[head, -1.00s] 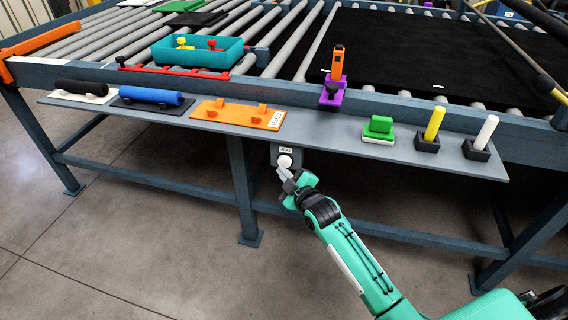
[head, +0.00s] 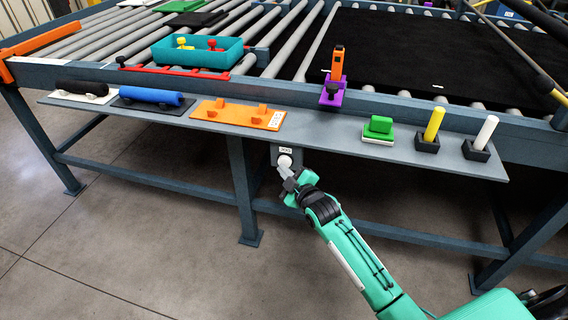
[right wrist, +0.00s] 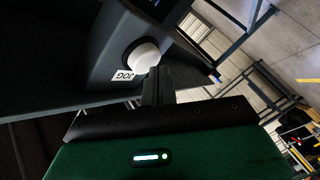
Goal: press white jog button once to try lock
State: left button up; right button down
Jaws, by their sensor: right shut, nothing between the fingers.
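The white round jog button (head: 284,161) sits on a small dark box under the shelf's front edge, below a label. In the right wrist view the button (right wrist: 143,56) is large, beside a tag reading JOG. My right gripper (head: 286,170) is shut and empty, its fingertips at the button's lower edge in the head view. In the right wrist view the shut fingertips (right wrist: 156,72) overlap the button's lower right edge. I cannot tell whether they touch it or how far it is pushed in. My left gripper is not in view.
The grey shelf (head: 330,134) above holds an orange plate (head: 237,114), a blue roller (head: 150,97), a green block (head: 380,127) and yellow (head: 434,124) and white (head: 486,132) posts. The conveyor with a teal tray (head: 197,53) lies behind. Table legs and a crossbar stand below.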

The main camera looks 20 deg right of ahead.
jog(key=shift+w+d, duration=0.3)
jog(key=shift+w, duration=0.15)
dwell(0.7)
jog(key=shift+s, duration=0.1)
jog(key=shift+s+a+p, duration=0.5)
jog(key=shift+s+p, duration=0.05)
jog(key=shift+s, duration=0.15)
jog(key=s+a+p, duration=0.1)
jog(key=s, duration=0.1)
jog(key=s+a+p, duration=0.1)
jog(key=s, duration=0.1)
jog(key=shift+a+p, duration=0.3)
jog(key=shift+a, duration=0.1)
dwell(0.7)
